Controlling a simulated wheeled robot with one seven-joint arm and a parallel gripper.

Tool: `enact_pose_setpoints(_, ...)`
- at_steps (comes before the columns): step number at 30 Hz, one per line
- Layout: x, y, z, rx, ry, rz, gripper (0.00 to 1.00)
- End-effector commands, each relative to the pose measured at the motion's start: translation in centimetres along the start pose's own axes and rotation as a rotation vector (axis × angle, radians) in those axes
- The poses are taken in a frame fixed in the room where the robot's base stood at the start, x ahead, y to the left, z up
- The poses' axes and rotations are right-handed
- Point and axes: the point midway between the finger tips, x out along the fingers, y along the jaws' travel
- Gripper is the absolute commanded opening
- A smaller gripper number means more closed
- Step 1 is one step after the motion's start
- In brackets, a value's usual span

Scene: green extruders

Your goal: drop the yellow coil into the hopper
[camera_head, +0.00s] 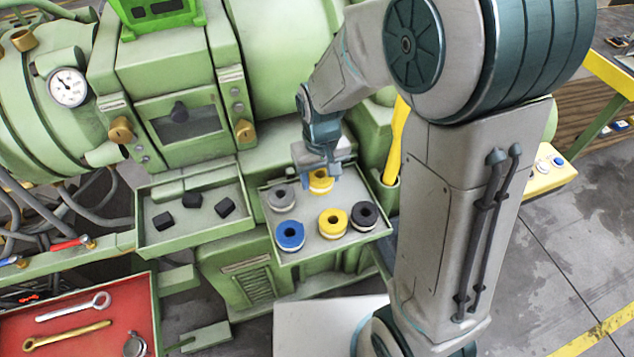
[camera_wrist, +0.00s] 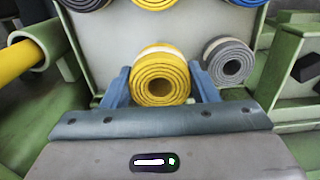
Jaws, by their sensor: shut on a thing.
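The yellow coil (camera_wrist: 160,78) sits between the two blue fingers of my gripper (camera_wrist: 162,86) in the wrist view, its spiral end facing the camera. In the head view my gripper (camera_head: 321,174) is over the back of the right tray, with this yellow coil (camera_head: 321,184) at its fingers. The fingers are shut on it. I cannot tell whether it touches the tray. A second yellow coil (camera_head: 332,223) lies nearer the tray's front. A bright green box-like part (camera_head: 155,14) tops the machine, cut by the picture edge; I cannot tell whether it is the hopper.
The green tray (camera_head: 304,253) also holds a grey coil (camera_head: 282,199), a blue coil (camera_head: 290,236) and a black coil (camera_head: 364,215). A left tray (camera_head: 176,240) holds black blocks. A yellow upright post (camera_head: 396,140) stands close to the right of my gripper.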

Motion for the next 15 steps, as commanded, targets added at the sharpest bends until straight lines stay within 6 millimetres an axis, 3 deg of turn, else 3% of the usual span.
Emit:
enact_pose_setpoints(5, 0.6, -0.5, -0.8, 0.0, 0.0, 0.0, 0.29)
enact_pose_setpoints(15, 4.3, -0.4, -0.7, 0.0, -0.001, 0.001, 0.29)
